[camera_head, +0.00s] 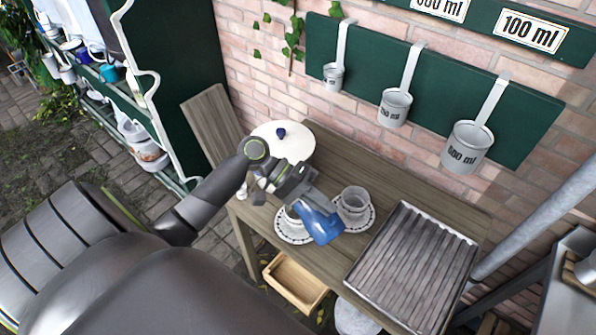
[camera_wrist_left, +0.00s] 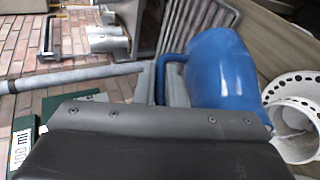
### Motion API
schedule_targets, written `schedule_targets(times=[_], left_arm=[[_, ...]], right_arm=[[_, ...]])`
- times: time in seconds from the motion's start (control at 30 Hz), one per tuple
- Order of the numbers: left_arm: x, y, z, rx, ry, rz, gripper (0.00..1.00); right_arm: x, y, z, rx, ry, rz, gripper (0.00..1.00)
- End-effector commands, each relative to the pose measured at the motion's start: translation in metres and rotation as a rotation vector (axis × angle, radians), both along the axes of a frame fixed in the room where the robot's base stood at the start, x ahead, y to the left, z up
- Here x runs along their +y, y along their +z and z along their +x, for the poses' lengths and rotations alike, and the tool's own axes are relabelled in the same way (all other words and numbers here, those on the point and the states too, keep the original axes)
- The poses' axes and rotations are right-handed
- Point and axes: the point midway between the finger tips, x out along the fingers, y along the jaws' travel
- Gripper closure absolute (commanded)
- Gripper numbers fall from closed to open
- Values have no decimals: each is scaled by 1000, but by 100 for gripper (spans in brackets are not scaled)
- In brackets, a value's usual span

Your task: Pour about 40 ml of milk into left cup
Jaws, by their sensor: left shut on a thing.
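My left gripper (camera_head: 297,192) is shut on a blue jug (camera_head: 322,226), which is tilted over the left saucer. In the left wrist view the gripper (camera_wrist_left: 172,88) is at the handle of the jug (camera_wrist_left: 222,65). The left cup (camera_head: 290,214) stands on its saucer (camera_head: 284,236), mostly hidden behind the jug and gripper. The right cup (camera_head: 353,200) stands upright on its own saucer (camera_head: 368,221). A white cup and a saucer with a holed rim also show in the left wrist view. I cannot see milk or the cup's inside. My right gripper is not in view.
A white pot with a blue knob (camera_head: 294,151) stands at the table's back left. A ridged metal tray (camera_head: 412,265) lies at the right. Measuring cups hang on the brick wall, including a large one (camera_head: 467,147). A wooden drawer (camera_head: 296,283) is open below.

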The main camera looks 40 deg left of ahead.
Motion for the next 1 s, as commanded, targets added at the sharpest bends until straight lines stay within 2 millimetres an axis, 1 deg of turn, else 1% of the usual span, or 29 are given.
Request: schedule_targets(times=[0.23,1.0], left_arm=[[-7,1,-1,0,-2,-7,100],[-11,0,-3,6,-3,-27,100]], right_arm=[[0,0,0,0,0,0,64],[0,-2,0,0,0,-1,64]])
